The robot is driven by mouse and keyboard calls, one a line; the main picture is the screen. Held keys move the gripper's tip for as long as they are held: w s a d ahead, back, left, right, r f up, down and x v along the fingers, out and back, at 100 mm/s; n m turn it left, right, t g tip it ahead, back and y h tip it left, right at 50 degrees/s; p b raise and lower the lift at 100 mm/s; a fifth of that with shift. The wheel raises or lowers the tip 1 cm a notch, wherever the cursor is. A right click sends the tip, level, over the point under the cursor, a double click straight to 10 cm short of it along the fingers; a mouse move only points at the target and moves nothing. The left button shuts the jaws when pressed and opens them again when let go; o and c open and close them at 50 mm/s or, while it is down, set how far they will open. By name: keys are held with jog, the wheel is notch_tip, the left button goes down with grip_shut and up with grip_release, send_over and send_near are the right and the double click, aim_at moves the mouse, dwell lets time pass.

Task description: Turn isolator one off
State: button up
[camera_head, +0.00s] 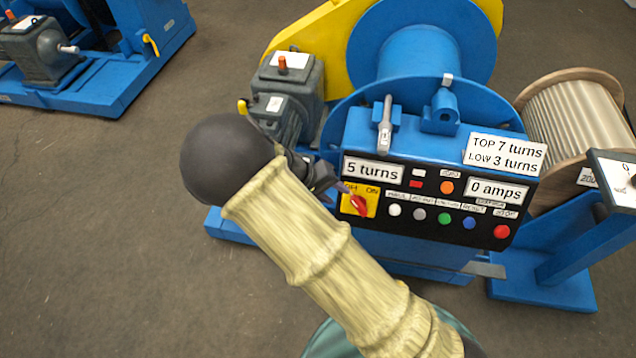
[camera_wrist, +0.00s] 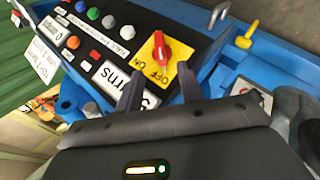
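A red rotary knob (camera_head: 358,205) sits on a yellow plate (camera_head: 348,208) marked OFF and ON, at the left end of the black control panel on the blue winch. The knob (camera_wrist: 164,52) and its yellow plate also show in the wrist view. I cannot read an isolator number on it. My gripper (camera_head: 343,187) is just in front of the yellow plate in the head view, partly covering its upper part. In the wrist view my gripper (camera_wrist: 160,80) has its two dark fingers spread, with nothing between them; the knob lies just beyond the tips.
The panel carries a row of coloured buttons (camera_head: 444,218), a red button (camera_head: 501,231) and displays reading "5 turns" (camera_head: 373,170) and "0 amps" (camera_head: 495,191). A grey gearbox (camera_head: 290,90) stands at left, a cable reel (camera_head: 575,115) at right. Open floor (camera_head: 90,230) lies at left.

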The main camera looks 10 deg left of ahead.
jog(key=v, duration=0.6)
dwell(0.3)
jog(key=s+d+r+m+y+p, duration=0.2)
jog(key=s+d+r+y+p, duration=0.1)
jog(key=d+r, duration=0.7)
jog(key=s+d+r+m+y+p, duration=0.2)
jog(key=s+d+r+y+p, duration=0.2)
jog(key=d, duration=1)
notch_tip(320, 180, up, 6)
jog(key=s+p, duration=0.2)
jog(key=p, duration=0.2)
jog(key=shift+m, duration=0.3)
jog(key=shift+r, duration=0.1)
